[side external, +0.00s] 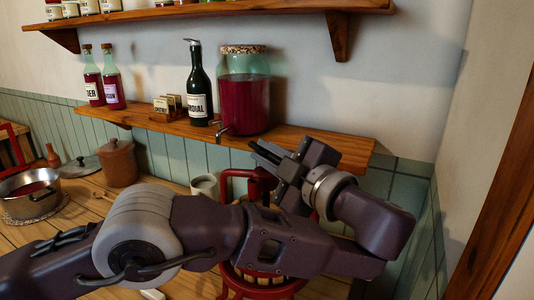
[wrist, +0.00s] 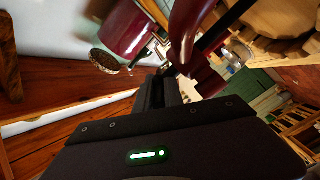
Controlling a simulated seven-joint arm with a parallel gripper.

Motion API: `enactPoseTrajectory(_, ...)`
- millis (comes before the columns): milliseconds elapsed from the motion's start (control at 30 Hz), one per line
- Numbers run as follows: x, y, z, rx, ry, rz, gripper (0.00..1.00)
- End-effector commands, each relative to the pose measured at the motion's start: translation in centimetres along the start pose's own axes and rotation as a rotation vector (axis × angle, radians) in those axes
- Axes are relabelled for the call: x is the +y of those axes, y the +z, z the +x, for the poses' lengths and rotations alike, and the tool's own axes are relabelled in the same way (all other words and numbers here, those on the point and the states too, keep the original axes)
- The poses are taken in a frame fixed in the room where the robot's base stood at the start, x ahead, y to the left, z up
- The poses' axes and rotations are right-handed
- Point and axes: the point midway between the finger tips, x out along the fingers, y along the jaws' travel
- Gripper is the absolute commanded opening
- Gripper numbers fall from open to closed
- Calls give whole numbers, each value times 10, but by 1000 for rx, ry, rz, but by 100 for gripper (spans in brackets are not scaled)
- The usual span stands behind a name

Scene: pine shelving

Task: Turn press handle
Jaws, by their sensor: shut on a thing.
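The red press (side external: 235,178) stands on the table under the lower shelf, largely hidden behind my arm. Its red base and slatted basket show below the arm. My gripper (side external: 258,152) is above the press, close to the shelf's front edge. In the wrist view, a glossy dark red press part (wrist: 185,35), apparently its handle, reaches down to my fingertips (wrist: 172,80). The gripper is shut on the handle, though the contact itself is mostly hidden. A dark rod (wrist: 225,25) runs beside the red part.
The lower shelf (side external: 340,145) holds a large jar of red liquid (side external: 244,100) with a metal tap (side external: 221,132) near my gripper, a dark bottle (side external: 199,90) and smaller bottles. A cup (side external: 204,186), a brown crock (side external: 118,162) and a pot (side external: 30,200) stand on the table.

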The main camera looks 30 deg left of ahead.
Motion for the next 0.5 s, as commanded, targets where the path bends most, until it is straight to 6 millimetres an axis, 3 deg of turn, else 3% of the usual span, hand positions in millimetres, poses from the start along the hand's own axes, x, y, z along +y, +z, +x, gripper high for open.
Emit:
enactPoseTrajectory(233, -2, 0, 2, 7, -5, 3, 0)
enactPoseTrajectory(267, -2, 0, 2, 7, -5, 3, 16)
enactPoseTrajectory(300, -1, 0, 2, 7, -5, 3, 21)
enactPoseTrajectory(500, -1, 0, 2, 4, -2, 2, 21)
